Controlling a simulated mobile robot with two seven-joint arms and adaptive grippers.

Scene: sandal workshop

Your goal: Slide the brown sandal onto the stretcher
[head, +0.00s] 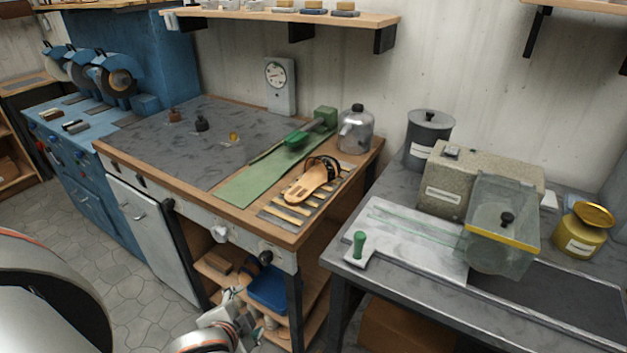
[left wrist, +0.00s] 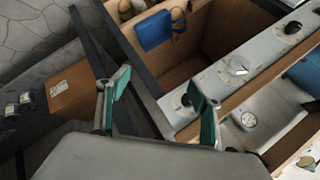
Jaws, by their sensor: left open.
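The brown sandal (head: 308,184), tan with dark straps, lies on a slatted rack (head: 284,213) at the front right corner of the wooden-edged workbench. A green device that looks like the stretcher (head: 300,136) stands behind it, with a green form pointing left from a green block. My left gripper (head: 232,308) is low in front of the bench, below the top and well away from the sandal. In the left wrist view its two teal fingers (left wrist: 160,98) are spread apart with nothing between them. My right gripper is not in view.
A green mat (head: 245,185) lies left of the sandal. A glass jar (head: 356,130) stands behind it. Shelves under the bench hold a blue bin (head: 268,288). A grey table (head: 375,264) with a machine stands to the right, across a narrow gap. The bench's grey left part is mostly clear.

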